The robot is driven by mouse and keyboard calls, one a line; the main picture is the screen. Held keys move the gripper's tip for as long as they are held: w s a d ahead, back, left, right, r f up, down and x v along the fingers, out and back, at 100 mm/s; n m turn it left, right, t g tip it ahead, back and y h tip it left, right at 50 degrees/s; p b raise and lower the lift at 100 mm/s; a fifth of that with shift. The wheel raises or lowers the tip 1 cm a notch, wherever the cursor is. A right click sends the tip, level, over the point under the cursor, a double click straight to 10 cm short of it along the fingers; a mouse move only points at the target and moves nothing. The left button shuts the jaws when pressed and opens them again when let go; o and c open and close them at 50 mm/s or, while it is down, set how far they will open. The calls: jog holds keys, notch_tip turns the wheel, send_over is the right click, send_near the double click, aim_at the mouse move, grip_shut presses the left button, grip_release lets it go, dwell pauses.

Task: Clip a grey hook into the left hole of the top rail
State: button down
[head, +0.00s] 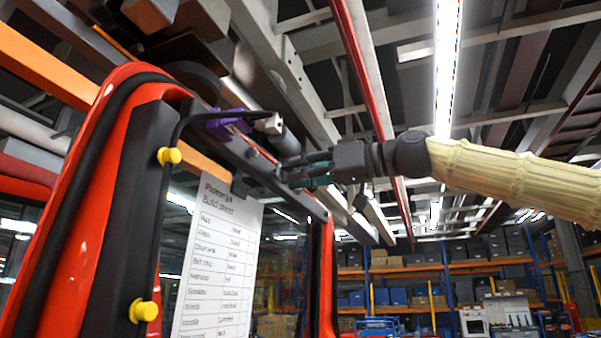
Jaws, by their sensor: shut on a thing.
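My gripper (287,171) reaches in from the right. Its dark fingers with teal parts are shut on a small grey piece, the grey hook, mostly hidden between the fingertips. The fingertips are at the dark top rail (262,165) of the red door frame, around the middle of its visible length. I cannot tell whether the hook touches the rail or sits in a hole. The left hole cannot be made out.
A white connector (270,123) is near the purple clip. A printed sheet (215,262) hangs below the rail. The red door frame (85,200) with yellow knobs (168,156) stands at left. Shelves (440,268) are far behind. The space below my arm is clear.

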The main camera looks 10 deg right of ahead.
jog(key=shift+w+a, duration=0.35)
jog(key=shift+a, duration=0.2)
dwell(0.7)
jog(key=c, duration=1.2)
grip_release()
jog(key=shift+w+a, duration=0.1)
jog(key=shift+a, duration=0.05)
jog(key=shift+c, duration=0.2)
jog(key=v, duration=2.3)
jog(key=shift+d, duration=0.35)
